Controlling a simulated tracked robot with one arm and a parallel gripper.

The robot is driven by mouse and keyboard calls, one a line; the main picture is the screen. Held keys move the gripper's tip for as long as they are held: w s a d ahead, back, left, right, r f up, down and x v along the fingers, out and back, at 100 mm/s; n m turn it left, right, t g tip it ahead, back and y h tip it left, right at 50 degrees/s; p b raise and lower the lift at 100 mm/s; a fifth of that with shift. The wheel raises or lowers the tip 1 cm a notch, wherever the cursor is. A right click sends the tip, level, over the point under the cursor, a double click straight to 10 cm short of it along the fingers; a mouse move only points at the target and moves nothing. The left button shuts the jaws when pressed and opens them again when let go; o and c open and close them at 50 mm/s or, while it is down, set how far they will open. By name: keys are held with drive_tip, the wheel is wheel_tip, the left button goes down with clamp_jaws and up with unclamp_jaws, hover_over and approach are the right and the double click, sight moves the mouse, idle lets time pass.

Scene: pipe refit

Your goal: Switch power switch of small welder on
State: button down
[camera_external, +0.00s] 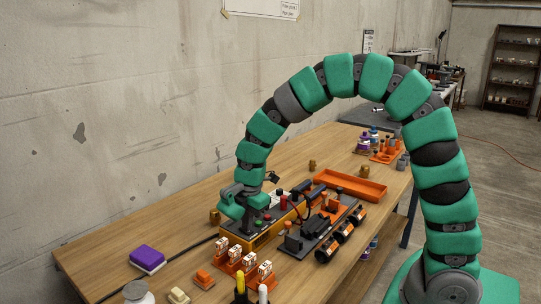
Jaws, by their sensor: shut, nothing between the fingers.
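A long yellow box with a dark top panel (268,236), which looks like the small welder, sits on the wooden table below my arm. Small red and green knobs or buttons show on its top. The power switch cannot be made out; it is too small or hidden by my gripper. My gripper (234,210) is shut and empty. It is right over the left end of the box, low against its top. Whether it touches the panel cannot be told.
A dark fixture with black cylinders (335,238) stands right of the box. An orange tray (350,186) lies behind it. White-and-orange parts (245,262), a purple-topped block (147,257) and yellow and white pens are near the front. The table's left part is mostly clear, beside a concrete wall (120,120).

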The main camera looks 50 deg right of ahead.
sight(250, 232)
wheel_tip(250, 232, up, 14)
drive_tip(key=s+p, duration=0.2)
drive_tip(key=p, duration=0.1)
drive_tip(key=shift+f, duration=0.15)
idle(0.4)
drive_tip(key=shift+w, duration=0.1)
drive_tip(key=shift+w+b, duration=0.65)
drive_tip(key=shift+b, duration=0.45)
drive_tip(key=shift+f, duration=0.1)
drive_tip(key=f, duration=0.4)
drive_tip(key=w+f+b, duration=0.1)
drive_tip(key=f, duration=0.4)
drive_tip(key=w+f, duration=0.1)
drive_tip(key=f, duration=0.3)
drive_tip(key=shift+f+b, duration=0.25)
drive_tip(key=shift+b, duration=0.1)
